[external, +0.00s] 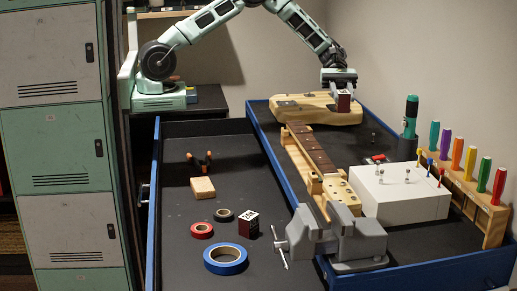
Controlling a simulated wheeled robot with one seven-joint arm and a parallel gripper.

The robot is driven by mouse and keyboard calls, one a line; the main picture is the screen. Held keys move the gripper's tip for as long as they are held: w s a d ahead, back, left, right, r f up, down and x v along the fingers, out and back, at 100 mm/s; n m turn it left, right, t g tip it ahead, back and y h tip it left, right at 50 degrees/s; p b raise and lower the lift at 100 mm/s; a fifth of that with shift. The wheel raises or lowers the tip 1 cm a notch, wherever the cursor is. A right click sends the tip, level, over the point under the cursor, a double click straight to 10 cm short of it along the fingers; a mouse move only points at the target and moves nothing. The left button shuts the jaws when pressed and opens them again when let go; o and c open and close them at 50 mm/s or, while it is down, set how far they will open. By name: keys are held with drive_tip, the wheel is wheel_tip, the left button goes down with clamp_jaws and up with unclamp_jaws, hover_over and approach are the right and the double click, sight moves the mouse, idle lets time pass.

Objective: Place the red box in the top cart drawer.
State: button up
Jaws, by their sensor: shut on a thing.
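My gripper (342,86) is at the back right, shut on a small dark red box (343,103) with a pale label. It holds the box upright in front of the wooden guitar body, above the cart's work top; the exact gap below is hard to judge. The open top cart drawer (177,130), black inside with blue sides, is at the left, apart from my gripper. A similar dark box (248,226) with a white marked top stands in the drawer.
The drawer also holds blue tape (226,260), red tape (202,230), black tape (223,215) and a wooden block (202,188). Its back left is mostly bare. A guitar neck (312,153), grey vise (355,240), white box (400,192) and screwdriver rack (485,215) crowd the work top.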

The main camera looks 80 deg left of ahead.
drive_tip(key=s+a+m+g+b, duration=0.25)
drive_tip(key=s+b, duration=0.35)
drive_tip(key=s, duration=1.2)
drive_tip(key=g+b, duration=0.1)
drive_tip(key=b, duration=0.2)
hover_over(232, 197)
drive_tip(key=f, duration=0.1)
drive_tip(key=shift+m+y, duration=0.35)
drive_tip(key=shift+y, duration=0.05)
wheel_tip(232, 197, down, 27)
drive_tip(key=shift+a+f+b, duration=0.1)
drive_tip(key=shift+f+b, duration=0.1)
drive_tip(key=shift+b, duration=0.15)
drive_tip(key=shift+f, duration=0.15)
drive_tip(key=o, duration=1.1)
drive_tip(key=shift+c, duration=0.2)
